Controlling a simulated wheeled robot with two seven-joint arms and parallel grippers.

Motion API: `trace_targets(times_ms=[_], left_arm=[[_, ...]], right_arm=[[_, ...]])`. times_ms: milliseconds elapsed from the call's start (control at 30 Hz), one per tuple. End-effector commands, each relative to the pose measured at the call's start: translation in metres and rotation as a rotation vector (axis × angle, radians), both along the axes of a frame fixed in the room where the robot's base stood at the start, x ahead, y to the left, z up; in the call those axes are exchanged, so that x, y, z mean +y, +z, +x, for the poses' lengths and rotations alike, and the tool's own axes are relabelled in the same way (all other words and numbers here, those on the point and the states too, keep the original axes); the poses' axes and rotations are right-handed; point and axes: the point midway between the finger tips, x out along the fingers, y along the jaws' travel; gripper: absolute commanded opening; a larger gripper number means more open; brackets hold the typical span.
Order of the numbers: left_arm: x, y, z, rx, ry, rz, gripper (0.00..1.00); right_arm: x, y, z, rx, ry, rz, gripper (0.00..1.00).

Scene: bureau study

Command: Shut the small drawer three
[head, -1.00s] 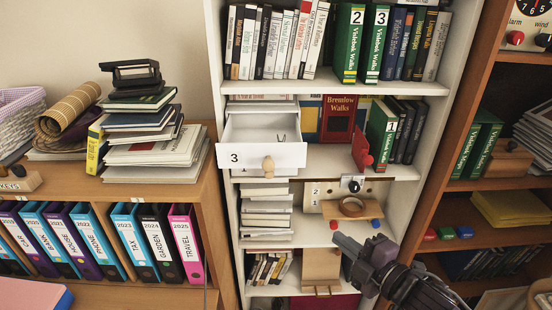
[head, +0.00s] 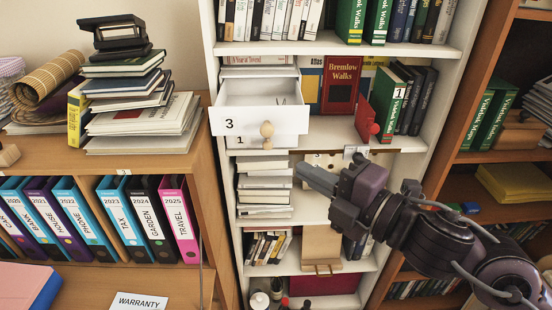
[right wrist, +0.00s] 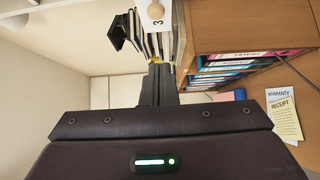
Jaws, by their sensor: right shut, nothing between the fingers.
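Small drawer three (head: 288,122) stands pulled out of the white bookcase in the head view. Its white front bears a 3 and a round wooden knob (head: 266,130). The inside shows from above, with a small thin item near the back right. My right gripper (head: 303,174) is shut and empty, below and a little right of the drawer front, apart from it. My left gripper is not in view.
A lower front marked 1 (head: 285,142) sits just under drawer three. A red book-like panel with a knob (head: 366,122) sticks out to the right. A book stack (head: 150,125) stands on the wooden cabinet (head: 190,158) at left. Bookcase shelves surround the gripper.

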Motion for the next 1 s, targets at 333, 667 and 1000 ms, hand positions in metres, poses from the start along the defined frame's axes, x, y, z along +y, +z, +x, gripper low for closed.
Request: trace_targets(times_ms=[333,667,1000], left_arm=[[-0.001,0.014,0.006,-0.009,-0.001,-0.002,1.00],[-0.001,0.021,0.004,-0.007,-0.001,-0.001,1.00],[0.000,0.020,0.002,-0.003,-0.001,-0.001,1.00]], right_arm=[[0.047,0.004,0.048,-0.001,0.000,0.008,0.00],[0.054,0.001,0.089,0.001,-0.001,-0.001,0.00],[0.054,0.000,0.093,0.000,0.000,0.000,0.00]])
